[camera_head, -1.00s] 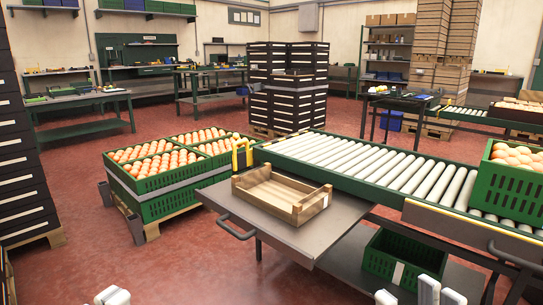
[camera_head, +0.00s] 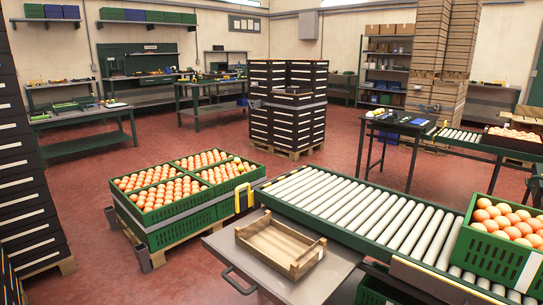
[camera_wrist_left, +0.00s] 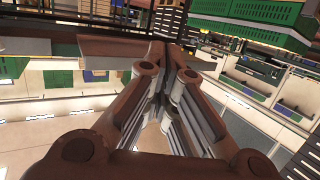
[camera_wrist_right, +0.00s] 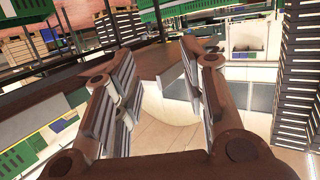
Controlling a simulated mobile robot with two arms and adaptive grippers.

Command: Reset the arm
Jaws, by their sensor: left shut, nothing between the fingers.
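Neither of my grippers shows in the head view. In the left wrist view my left gripper (camera_wrist_left: 167,85) is shut, its fingers drawn together with nothing between them. In the right wrist view my right gripper (camera_wrist_right: 156,58) is open and empty, its fingers clearly apart. In the head view an empty wooden crate (camera_head: 308,262) sits on a grey side table (camera_head: 232,246).
Black crate stacks (camera_head: 285,105) stand behind, and another black stack (camera_head: 25,190) is at the left edge. Red floor (camera_head: 90,190) is open between them.

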